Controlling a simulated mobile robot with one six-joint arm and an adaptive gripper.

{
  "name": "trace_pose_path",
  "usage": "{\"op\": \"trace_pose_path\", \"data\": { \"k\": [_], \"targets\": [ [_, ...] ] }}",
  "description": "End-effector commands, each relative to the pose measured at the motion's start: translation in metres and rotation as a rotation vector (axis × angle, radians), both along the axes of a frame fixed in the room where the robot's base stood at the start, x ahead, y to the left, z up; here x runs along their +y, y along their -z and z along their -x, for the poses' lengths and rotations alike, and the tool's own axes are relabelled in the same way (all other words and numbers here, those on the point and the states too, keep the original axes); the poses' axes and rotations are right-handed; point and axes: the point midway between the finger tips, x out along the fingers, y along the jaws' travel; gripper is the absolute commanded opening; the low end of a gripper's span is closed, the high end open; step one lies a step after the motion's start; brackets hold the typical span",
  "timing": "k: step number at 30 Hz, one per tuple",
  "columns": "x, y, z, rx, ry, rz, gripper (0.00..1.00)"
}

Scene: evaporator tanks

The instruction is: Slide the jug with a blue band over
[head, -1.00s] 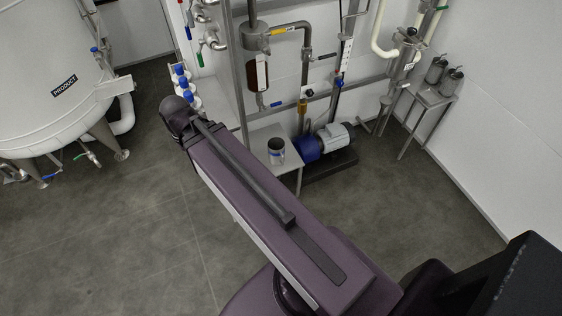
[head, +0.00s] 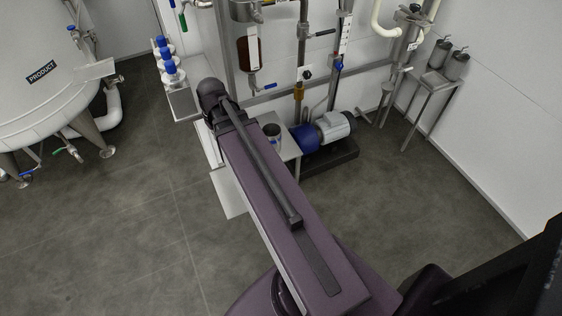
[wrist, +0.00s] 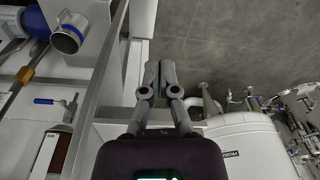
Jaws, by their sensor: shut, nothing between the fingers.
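The jug (head: 272,133) is a small grey metal vessel on a low table (head: 291,150), beside my arm in the head view.
A blue and white motor pump (head: 322,132) stands right of the table. Blue-capped bottles (head: 168,68) stand on a shelf to the left. A large PRODUCT tank (head: 45,95) is at far left. Steel pipework (head: 300,60) rises behind. The foreground floor (head: 110,240) is clear.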

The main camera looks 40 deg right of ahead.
Motion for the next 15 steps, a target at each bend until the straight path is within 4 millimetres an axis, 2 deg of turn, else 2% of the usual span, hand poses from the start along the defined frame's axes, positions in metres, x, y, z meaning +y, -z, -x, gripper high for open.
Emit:
{"op": "trace_pose_path", "data": {
  "k": [1,15],
  "targets": [
    [-0.009,0.019,-0.002,-0.006,0.007,0.0,0.0],
    [-0.084,0.102,-0.007,-0.059,0.051,0.003,0.0]
  ]
}}
